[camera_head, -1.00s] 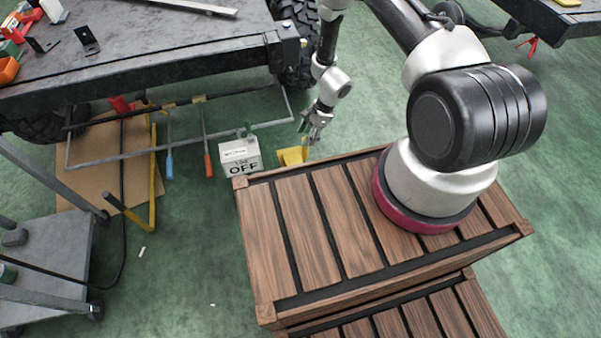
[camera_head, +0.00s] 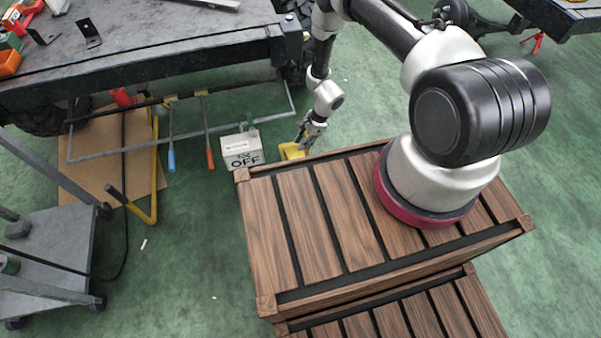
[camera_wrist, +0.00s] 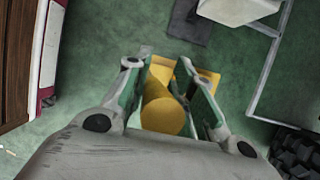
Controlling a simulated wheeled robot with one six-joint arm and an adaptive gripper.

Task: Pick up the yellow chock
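The yellow chock (camera_head: 291,151) sits on the green floor beside the white box marked OFF, just beyond the wooden crate's far edge. My gripper (camera_head: 309,136) reaches down to it and hides part of it. In the wrist view the chock (camera_wrist: 162,113) shows a rounded yellow part between the two fingers and a flatter yellow part beyond them. My gripper (camera_wrist: 166,76) looks open, with one finger on each side of the rounded part. Whether the finger pads touch it is hard to see.
The white OFF box (camera_head: 241,149) stands close to the chock's left. The slatted wooden crate (camera_head: 308,225) is on the near side. A dark workbench (camera_head: 150,57) with a metal frame below is at the upper left.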

